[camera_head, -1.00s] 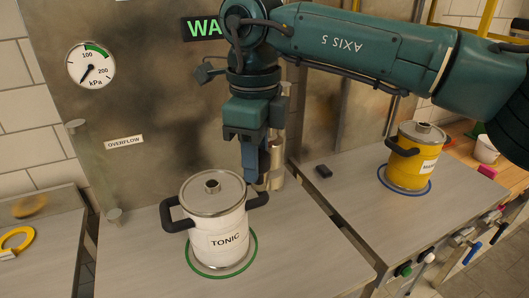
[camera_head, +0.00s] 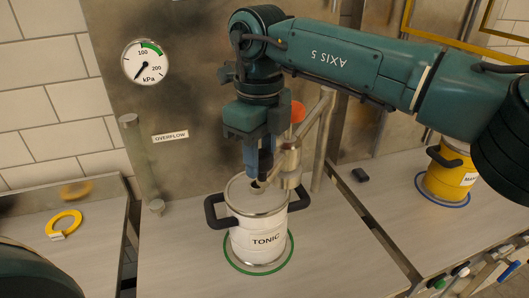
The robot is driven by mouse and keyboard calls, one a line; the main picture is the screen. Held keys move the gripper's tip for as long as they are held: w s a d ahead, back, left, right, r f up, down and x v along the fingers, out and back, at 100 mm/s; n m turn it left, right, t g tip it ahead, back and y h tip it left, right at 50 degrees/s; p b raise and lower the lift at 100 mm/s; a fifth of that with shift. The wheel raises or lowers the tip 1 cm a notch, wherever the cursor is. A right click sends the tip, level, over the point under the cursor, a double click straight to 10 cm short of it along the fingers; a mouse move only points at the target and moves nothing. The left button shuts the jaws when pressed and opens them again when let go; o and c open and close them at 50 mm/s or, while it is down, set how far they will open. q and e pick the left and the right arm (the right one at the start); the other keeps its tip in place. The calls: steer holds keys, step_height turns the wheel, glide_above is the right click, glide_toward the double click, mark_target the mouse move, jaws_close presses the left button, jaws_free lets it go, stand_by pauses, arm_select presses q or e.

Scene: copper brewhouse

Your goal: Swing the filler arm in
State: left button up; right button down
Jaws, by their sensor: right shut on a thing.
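The filler arm (camera_head: 288,162) is a brass-coloured metal fitting on a slanted bar that runs back to an upright pipe by the steel panel. Its head is over the right part of the lid of the white TONIC keg (camera_head: 262,242). I cannot tell whether it touches the lid's central opening. My right gripper (camera_head: 258,170) points down just left of the head, shut on a dark part of the filler arm. Its fingers partly hide that part and the opening. The keg stands upright inside a green ring on the bench. My left gripper is out of view.
A pressure gauge (camera_head: 146,62) and an OVERFLOW label (camera_head: 170,137) are on the steel panel. A yellow keg (camera_head: 450,178) stands in a blue ring at right.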

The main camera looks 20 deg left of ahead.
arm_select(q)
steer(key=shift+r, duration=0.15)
arm_select(e)
steer(key=c, duration=1.1)
jaws_free()
steer(key=shift+o, duration=0.2)
steer(key=shift+r, duration=0.1)
arm_select(q)
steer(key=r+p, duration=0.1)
steer(key=p, duration=0.1)
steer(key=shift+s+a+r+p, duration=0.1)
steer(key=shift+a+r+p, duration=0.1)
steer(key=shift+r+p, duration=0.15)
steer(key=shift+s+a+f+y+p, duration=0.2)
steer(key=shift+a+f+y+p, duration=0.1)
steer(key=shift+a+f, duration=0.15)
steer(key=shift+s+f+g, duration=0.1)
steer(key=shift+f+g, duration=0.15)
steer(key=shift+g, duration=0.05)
arm_select(e)
step_height(320, 180, up, 13)
